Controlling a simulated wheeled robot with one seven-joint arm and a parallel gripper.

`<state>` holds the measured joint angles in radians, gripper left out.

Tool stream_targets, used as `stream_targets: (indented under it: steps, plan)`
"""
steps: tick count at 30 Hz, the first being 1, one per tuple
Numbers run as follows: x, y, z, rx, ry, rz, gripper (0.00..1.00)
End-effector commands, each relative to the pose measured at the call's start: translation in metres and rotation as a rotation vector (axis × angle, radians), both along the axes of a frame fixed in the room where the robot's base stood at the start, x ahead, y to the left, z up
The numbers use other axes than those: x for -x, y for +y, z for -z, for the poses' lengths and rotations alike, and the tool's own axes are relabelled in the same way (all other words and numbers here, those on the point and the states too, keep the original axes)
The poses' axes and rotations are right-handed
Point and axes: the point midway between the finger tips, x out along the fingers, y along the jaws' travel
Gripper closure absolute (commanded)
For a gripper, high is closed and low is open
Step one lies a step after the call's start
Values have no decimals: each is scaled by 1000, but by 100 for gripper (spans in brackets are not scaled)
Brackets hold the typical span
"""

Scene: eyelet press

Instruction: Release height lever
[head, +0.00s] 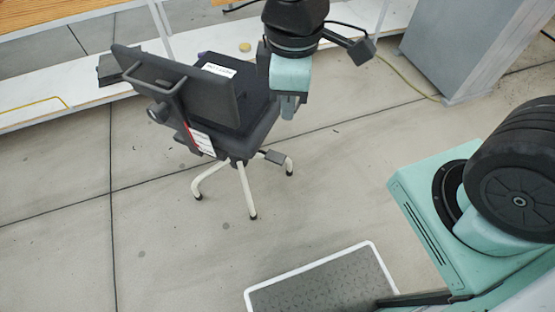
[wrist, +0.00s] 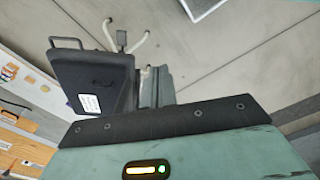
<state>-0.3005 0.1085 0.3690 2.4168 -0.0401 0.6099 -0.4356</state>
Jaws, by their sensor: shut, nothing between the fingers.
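A dark office chair (head: 230,115) with pale legs and casters stands on the floor left of centre in the head view. A small dark paddle, likely the height lever (head: 275,157), sticks out to the right below the seat. It seems to show in the wrist view (wrist: 121,38) beyond the seat. My gripper (head: 289,106) points down at the right edge of the seat, higher in the picture than the lever and apart from it. In the wrist view its grey fingers (wrist: 154,88) are together and empty, beside the dark seat (wrist: 95,80).
A long low white shelf (head: 60,112) runs behind the chair, with a yellow round item (head: 245,47) on it. A grey cabinet (head: 455,45) stands at the back right. A framed grey mat (head: 325,285) lies in front. The floor right of the chair is clear.

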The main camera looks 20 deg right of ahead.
Motion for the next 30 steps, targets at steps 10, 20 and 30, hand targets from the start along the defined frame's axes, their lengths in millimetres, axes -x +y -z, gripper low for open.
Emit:
stream_targets:
  steps: [10, 20, 30]
  plan:
    - [-110, -15, 167, 18, -2, -693, 100]
    - [-168, -39, 270, 18, -12, -1148, 100]
    - [-176, -43, 281, 19, -14, -1221, 100]
